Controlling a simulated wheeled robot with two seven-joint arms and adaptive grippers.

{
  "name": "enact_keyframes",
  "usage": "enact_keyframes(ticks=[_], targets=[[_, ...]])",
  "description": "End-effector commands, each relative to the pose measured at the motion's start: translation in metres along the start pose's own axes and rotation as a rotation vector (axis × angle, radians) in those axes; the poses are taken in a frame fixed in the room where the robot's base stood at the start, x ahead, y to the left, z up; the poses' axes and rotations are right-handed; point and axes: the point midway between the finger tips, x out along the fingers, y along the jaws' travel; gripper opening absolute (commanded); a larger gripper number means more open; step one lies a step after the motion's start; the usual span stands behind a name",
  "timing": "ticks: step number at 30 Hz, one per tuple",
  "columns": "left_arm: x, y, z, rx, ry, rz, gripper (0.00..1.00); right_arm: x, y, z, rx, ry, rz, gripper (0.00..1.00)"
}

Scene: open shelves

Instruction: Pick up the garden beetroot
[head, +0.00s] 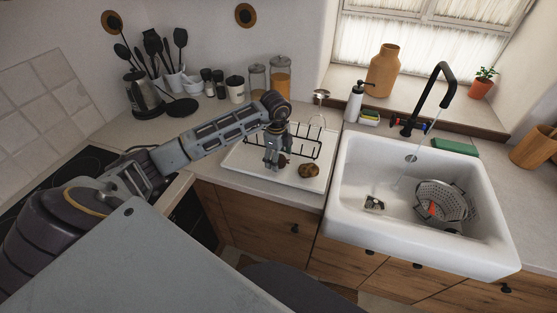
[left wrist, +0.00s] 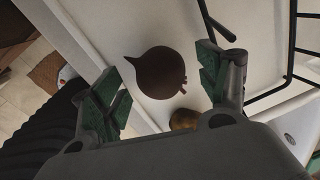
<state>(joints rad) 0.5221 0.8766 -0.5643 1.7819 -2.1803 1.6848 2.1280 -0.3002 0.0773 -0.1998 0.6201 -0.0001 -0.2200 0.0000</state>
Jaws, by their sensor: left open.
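The beetroot (left wrist: 160,72) is a dark, round root with a thin pointed tip and short stubs. In the left wrist view it lies on the white tray, between and just beyond my open fingers. In the head view it shows as a small dark reddish shape (head: 282,160) beside the fingertips, partly hidden by the gripper. My left gripper (head: 274,165) reaches down over the tray, open and empty; its green-padded fingers (left wrist: 160,88) show on both sides of the beetroot in the wrist view. My right gripper is not in view.
A brown, potato-like item (head: 308,170) lies on the white tray (head: 253,165) right of the gripper. A black wire rack (head: 305,146) stands at the tray's back. The white sink (head: 352,210) with a steel colander (head: 440,200) is to the right. Jars and utensils stand behind.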

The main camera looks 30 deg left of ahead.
Motion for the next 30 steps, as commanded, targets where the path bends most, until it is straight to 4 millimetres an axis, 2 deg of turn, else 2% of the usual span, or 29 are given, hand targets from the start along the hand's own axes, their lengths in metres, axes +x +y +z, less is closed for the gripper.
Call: enact_keyframes(ticks=[7,21,23,30], targets=[[0.02,0.001,0.0,0.0,0.0,0.002,0.75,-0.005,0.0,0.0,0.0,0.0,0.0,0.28],[0.021,0.0,0.0,0.0,0.0,0.0,0.75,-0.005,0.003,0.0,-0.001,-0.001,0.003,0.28],[0.021,0.0,0.0,0.0,-0.001,0.0,0.7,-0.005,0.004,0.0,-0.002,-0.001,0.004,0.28],[0.021,0.0,0.0,0.0,-0.001,0.0,0.39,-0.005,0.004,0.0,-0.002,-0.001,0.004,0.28]])
